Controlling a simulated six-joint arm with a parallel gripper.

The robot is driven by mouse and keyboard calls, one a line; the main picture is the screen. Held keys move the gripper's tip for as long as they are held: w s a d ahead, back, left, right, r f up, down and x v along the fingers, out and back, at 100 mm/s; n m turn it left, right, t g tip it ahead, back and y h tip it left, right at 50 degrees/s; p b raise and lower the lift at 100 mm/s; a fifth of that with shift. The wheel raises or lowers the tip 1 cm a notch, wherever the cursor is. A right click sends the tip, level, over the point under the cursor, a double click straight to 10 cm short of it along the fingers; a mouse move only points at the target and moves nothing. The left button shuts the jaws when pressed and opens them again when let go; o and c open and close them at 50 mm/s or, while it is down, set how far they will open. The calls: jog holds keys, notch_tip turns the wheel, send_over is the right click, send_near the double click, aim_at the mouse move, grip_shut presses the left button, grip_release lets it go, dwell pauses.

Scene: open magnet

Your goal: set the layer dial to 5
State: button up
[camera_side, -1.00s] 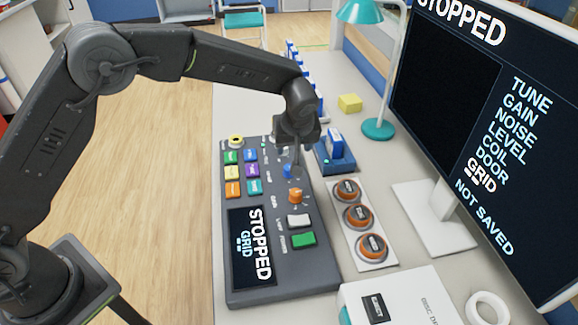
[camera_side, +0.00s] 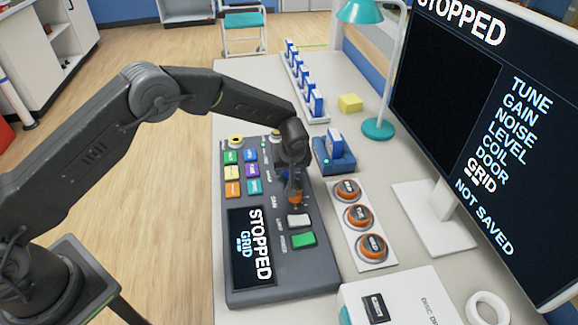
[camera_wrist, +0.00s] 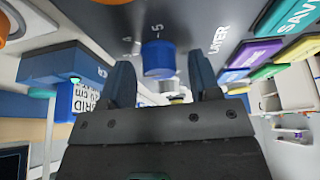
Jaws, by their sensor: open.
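The layer dial is a blue round knob (camera_wrist: 157,60) on the grey console (camera_side: 262,202), beside the printed word LAYER in the wrist view. A 5 and another small, unclear digit are printed near it. I cannot tell where its pointer stands. My gripper (camera_wrist: 164,80) is open, with one dark finger on each side of the blue knob; I cannot see contact. In the side view my gripper (camera_side: 292,180) is low over the console and mostly hides the dial. The console screen (camera_side: 252,246) reads STOPPED and GRID.
An orange knob (camera_side: 295,196) sits close to my gripper. Coloured buttons (camera_side: 233,172) lie to its left, white (camera_side: 299,220) and green (camera_side: 303,239) ones below. A blue block holder (camera_side: 334,160) and a plate of orange knobs (camera_side: 350,232) stand to the right. The monitor (camera_side: 485,130) shows NOT SAVED.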

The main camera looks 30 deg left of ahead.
jog(key=shift+c, duration=0.5)
jog(key=c, duration=0.8)
jog(key=m, duration=0.2)
jog(key=m+h, duration=0.1)
jog(key=m, duration=0.1)
jog(key=shift+m+t+h, duration=0.3)
jog(key=shift+t, duration=0.1)
jog(key=m+h, duration=0.1)
jog(key=m, duration=0.1)
jog(key=m+h, duration=0.1)
jog(key=m, duration=0.2)
jog(key=shift+s+a, duration=0.1)
jog(key=shift+a, duration=0.05)
jog(key=m+h, duration=0.1)
jog(key=m, duration=0.4)
jog(key=shift+a+h, duration=0.1)
jog(key=shift+h, duration=0.3)
jog(key=m+g+h, duration=0.1)
jog(key=m, duration=0.4)
jog(key=shift+f, duration=0.1)
jog(key=shift+m+g, duration=0.3)
